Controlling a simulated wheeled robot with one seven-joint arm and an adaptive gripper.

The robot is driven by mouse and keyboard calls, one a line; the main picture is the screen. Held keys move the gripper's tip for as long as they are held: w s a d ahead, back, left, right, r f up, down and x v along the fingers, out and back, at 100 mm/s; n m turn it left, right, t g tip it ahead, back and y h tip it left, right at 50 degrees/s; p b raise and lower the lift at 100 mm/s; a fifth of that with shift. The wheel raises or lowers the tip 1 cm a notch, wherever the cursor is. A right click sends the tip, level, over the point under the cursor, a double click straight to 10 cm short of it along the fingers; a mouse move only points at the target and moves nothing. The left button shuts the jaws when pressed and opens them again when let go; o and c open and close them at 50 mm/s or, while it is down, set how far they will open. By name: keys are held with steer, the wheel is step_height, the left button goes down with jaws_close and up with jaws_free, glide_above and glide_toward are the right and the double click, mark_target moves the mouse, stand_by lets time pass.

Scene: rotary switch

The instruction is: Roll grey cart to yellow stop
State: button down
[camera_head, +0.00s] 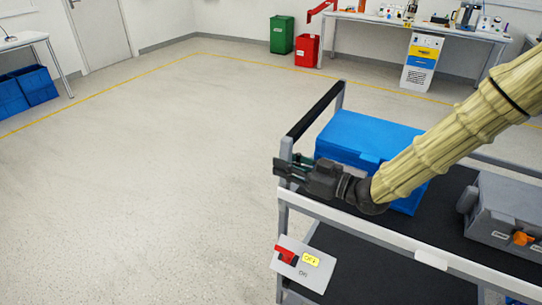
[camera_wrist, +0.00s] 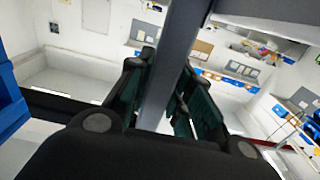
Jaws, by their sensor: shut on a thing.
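The grey cart (camera_head: 345,223) stands at the right in the head view, with a grey frame, black shelves and a black push bar (camera_head: 314,110) at its left end. My gripper (camera_head: 285,168) is at the cart's near left corner. It is shut on a grey post of the cart frame; the wrist view shows this grey post (camera_wrist: 172,75) between the dark green finger pads of my gripper (camera_wrist: 165,105). A thin yellow line (camera_head: 100,93) runs along the floor near the walls. I cannot make out a separate yellow stop.
A blue box (camera_head: 360,135) and a grey case (camera_head: 508,208) sit on the cart's top shelf. A plate with a red rotary handle (camera_head: 286,254) hangs at its near side. Green (camera_head: 282,35) and red (camera_head: 306,50) bins stand at the back. The floor at left is clear.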

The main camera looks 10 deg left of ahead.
steer(key=shift+v, duration=1.1)
steer(key=c, duration=1.5)
jaws_free()
steer(key=shift+d, duration=0.15)
steer(key=shift+o, duration=1.2)
steer(key=shift+d, duration=0.2)
steer(key=v, duration=1.1)
steer(key=shift+s+d, duration=0.2)
steer(key=shift+d, duration=0.05)
